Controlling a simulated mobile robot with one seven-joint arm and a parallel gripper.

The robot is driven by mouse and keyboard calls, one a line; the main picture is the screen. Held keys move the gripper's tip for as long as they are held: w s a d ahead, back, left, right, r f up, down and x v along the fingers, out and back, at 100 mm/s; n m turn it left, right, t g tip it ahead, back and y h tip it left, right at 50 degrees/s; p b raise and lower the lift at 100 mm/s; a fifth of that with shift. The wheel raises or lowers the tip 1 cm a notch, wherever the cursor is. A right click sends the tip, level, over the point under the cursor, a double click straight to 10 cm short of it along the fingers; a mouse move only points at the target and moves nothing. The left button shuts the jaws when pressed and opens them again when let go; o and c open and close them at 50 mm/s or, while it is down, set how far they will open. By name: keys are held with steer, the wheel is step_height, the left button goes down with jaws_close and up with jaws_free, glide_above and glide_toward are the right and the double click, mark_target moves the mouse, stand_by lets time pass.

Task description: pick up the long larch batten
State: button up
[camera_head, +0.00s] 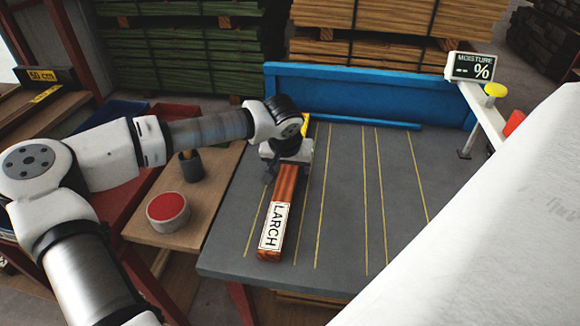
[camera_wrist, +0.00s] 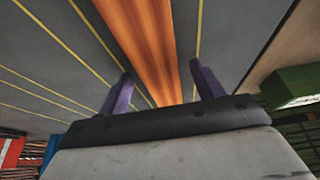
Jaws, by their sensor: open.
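The long larch batten (camera_head: 283,190) is a reddish-brown bar with a white label reading LARCH near its front end. It lies lengthwise on the grey table, and its far part is hidden under my gripper (camera_head: 284,172) in the head view. In the wrist view the batten (camera_wrist: 150,45) runs as an orange strip between the two purple fingers of my gripper (camera_wrist: 158,90). The fingers are open, one on each side of it, with a gap showing on both sides. I cannot tell how far the fingertips are above the table.
The grey table (camera_head: 345,200) has yellow lines and is bare right of the batten. A blue fence (camera_head: 365,90) closes its back. A moisture meter (camera_head: 470,66) stands at the back right. A red-topped round tin (camera_head: 168,208) and dark holder (camera_head: 190,165) stand on a wooden bench left.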

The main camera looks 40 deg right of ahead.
steer(key=shift+w+f, duration=0.1)
steer(key=shift+f, duration=0.2)
steer(key=c, duration=1.3)
steer(key=shift+d, duration=0.1)
steer(key=shift+r, duration=0.2)
